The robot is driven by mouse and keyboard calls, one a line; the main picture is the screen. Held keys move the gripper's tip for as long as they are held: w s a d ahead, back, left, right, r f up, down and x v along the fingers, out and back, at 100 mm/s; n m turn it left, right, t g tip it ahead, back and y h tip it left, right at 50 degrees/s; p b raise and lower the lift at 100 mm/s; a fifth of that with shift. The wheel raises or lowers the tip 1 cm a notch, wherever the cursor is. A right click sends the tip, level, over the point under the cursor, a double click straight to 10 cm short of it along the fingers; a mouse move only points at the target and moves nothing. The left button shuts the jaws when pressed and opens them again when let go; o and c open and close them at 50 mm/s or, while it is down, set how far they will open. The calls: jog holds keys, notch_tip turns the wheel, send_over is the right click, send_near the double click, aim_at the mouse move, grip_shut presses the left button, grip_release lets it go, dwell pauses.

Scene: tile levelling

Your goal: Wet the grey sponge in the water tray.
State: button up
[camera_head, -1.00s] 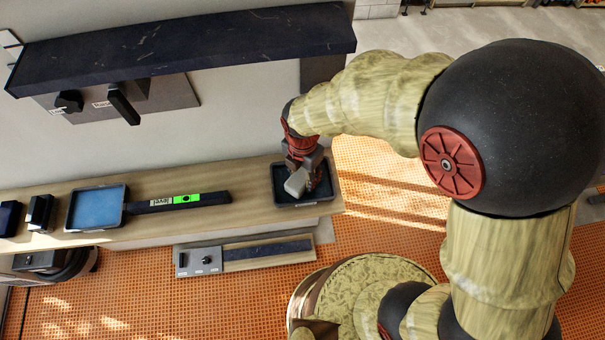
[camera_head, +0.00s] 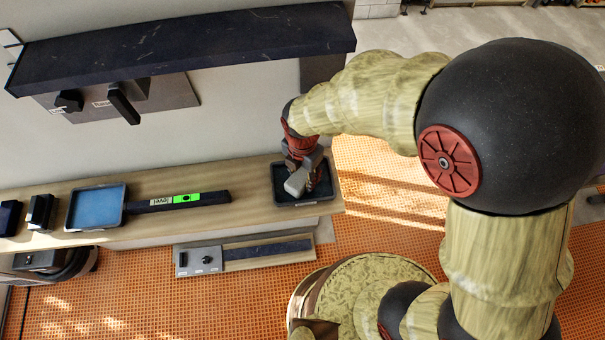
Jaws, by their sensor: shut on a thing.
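My gripper (camera_head: 304,177) points down at the dark tray (camera_head: 330,193) on the right end of the wooden shelf. It is shut on a light grey block, which I take to be the grey sponge (camera_head: 296,184). The gripper hides part of it, and I cannot tell whether it touches the tray floor. The water tray (camera_head: 97,208), a shallow dark-rimmed tray with a blue surface, sits on the left part of the shelf, well apart from my gripper.
A black level (camera_head: 150,206) with a bright green label lies between the two trays. Small dark blocks (camera_head: 40,213) stand left of the water tray. A dark slab (camera_head: 200,42) juts out above the shelf. A lower board (camera_head: 265,250) sits below the shelf front.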

aim_at(303, 176)
jog(key=shift+r+p, duration=2.65)
jog(key=shift+r, duration=0.85)
jog(key=shift+s+f, duration=0.1)
